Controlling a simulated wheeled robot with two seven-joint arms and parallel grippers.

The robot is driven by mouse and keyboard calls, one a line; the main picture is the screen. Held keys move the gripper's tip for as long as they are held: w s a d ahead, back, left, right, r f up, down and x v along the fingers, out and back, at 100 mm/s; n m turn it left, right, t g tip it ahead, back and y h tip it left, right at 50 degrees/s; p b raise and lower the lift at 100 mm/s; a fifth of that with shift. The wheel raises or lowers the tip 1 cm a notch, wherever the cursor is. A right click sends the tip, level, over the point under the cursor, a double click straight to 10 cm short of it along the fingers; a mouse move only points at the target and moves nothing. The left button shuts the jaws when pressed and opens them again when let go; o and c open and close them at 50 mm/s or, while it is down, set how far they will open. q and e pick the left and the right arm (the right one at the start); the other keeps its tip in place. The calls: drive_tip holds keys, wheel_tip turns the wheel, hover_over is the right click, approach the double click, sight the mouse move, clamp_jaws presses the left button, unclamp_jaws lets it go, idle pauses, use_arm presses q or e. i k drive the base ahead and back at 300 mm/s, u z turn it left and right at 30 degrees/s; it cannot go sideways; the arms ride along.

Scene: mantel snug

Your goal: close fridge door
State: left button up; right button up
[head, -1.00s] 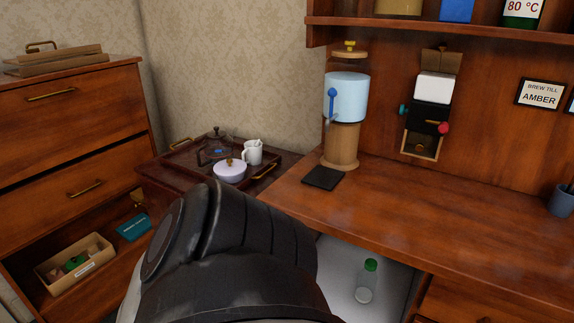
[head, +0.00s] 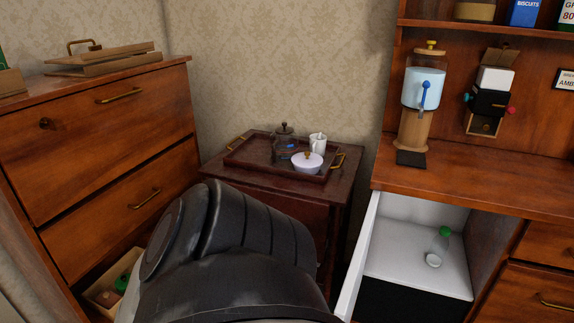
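The fridge (head: 415,257) is a white-lined compartment under the right-hand counter, and its front is open. The fridge door (head: 361,262) stands swung out at the left side of the opening, seen nearly edge-on with its white inner side showing. A clear bottle with a green cap (head: 438,247) stands inside on the white shelf. A large dark part of my own arm fills the lower middle of the view, and the lower end of the door is cut off at the frame's bottom. Neither gripper's fingers show.
A small dark table (head: 342,190) holds a tray (head: 236,158) with a teapot, a white jug and a lidded bowl. A wooden chest of drawers (head: 90,130) stands at left, with an open box (head: 105,290) low down. A dispenser (head: 424,88) stands on the counter (head: 480,190).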

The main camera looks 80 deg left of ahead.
sight(344, 289)
drive_tip(key=k, duration=0.85)
drive_tip(key=u, duration=1.5)
drive_tip(key=i, duration=0.65)
drive_tip(key=z, duration=0.2)
